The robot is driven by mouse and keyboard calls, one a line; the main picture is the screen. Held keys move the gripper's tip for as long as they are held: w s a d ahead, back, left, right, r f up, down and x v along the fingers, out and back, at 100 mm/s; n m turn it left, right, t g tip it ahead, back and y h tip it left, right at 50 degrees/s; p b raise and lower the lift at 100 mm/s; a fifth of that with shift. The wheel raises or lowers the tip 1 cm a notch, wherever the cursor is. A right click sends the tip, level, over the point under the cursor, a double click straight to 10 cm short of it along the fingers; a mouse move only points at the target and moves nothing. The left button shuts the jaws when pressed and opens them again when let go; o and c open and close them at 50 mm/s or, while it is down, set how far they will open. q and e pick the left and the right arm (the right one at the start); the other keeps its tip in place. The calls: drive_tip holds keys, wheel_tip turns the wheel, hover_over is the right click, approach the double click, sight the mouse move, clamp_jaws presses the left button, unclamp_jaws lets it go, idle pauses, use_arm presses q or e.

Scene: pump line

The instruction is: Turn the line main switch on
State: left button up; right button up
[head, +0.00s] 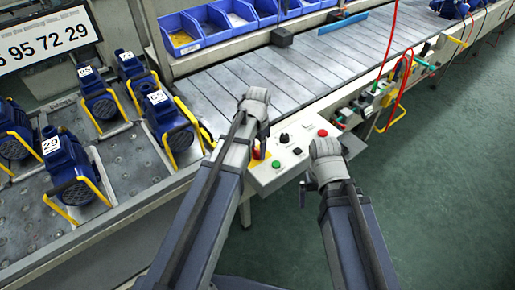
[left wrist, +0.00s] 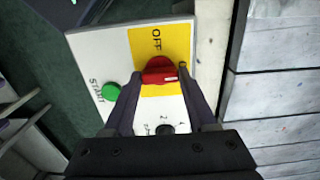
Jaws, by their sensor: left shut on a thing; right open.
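The main switch is a red knob (left wrist: 158,68) on a yellow plate (left wrist: 142,42) marked OFF, on the white control panel (left wrist: 95,50). In the left wrist view the knob lies crosswise, with a white mark near its right end. The fingers of my left gripper (left wrist: 161,82) are shut on the knob from both sides. Any ON marking is hidden or unreadable. In the head view my left gripper (head: 258,148) is at the panel's left part, partly hidden by its wrist. My right gripper (head: 326,152) is open by the panel's right end; its fingertips are hard to make out.
The panel also carries a green START button (left wrist: 111,92), a black selector (head: 284,138) and a red button (head: 322,132). A slatted conveyor (head: 310,70) runs behind. Blue pumps (head: 70,170) stand at the left. Cables and connectors hang to the right; green floor (head: 450,190) is clear.

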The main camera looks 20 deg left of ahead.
sight(257, 151)
idle(0.4)
use_arm(q)
drive_tip(key=o, duration=1.4)
drive_tip(key=shift+c, duration=0.2)
drive_tip(key=shift+r, duration=0.1)
wheel_tip(257, 151, up, 8)
drive_tip(key=p, duration=0.8)
drive_tip(key=shift+f, duration=0.3)
wheel_tip(257, 151, down, 8)
drive_tip(key=b, duration=0.8)
drive_tip(key=shift+r, duration=0.15)
